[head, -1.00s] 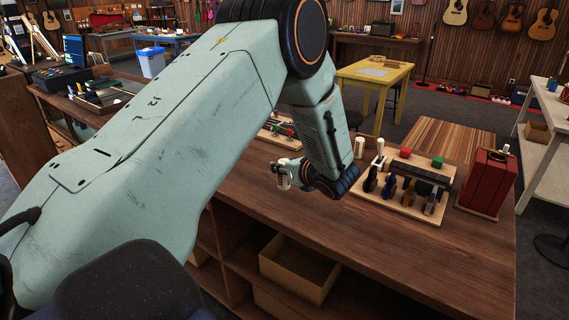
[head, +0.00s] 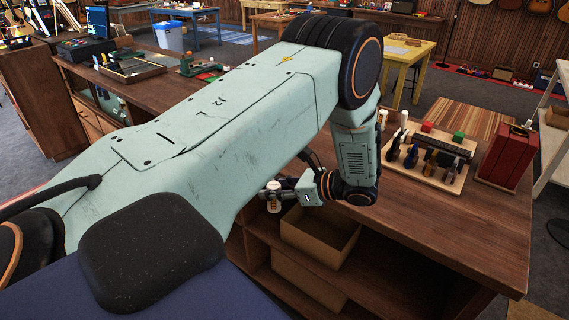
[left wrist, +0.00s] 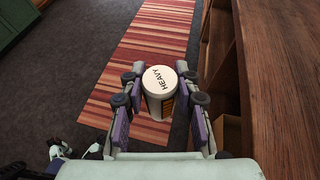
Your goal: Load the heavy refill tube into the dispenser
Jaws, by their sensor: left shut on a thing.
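My left gripper (head: 273,196) is shut on the heavy refill tube (head: 274,206), a white-capped cylinder with an orange-brown band. The left wrist view shows the cap (left wrist: 160,80) lettered HEAVY, between the two finger pairs of the gripper (left wrist: 160,108). There it hangs over the floor, to the left of the counter. A red box-like unit (head: 507,158) stands at the right end of the counter; I cannot tell for sure that it is the dispenser. My right gripper is not in view.
The wooden counter (head: 430,215) has a bare front strip. A tool rack (head: 430,172) stands beside the red unit, with white-capped tubes (head: 382,118) behind it. Open shelves below hold a cardboard bin (head: 318,235). A striped rug (left wrist: 150,50) lies on the floor.

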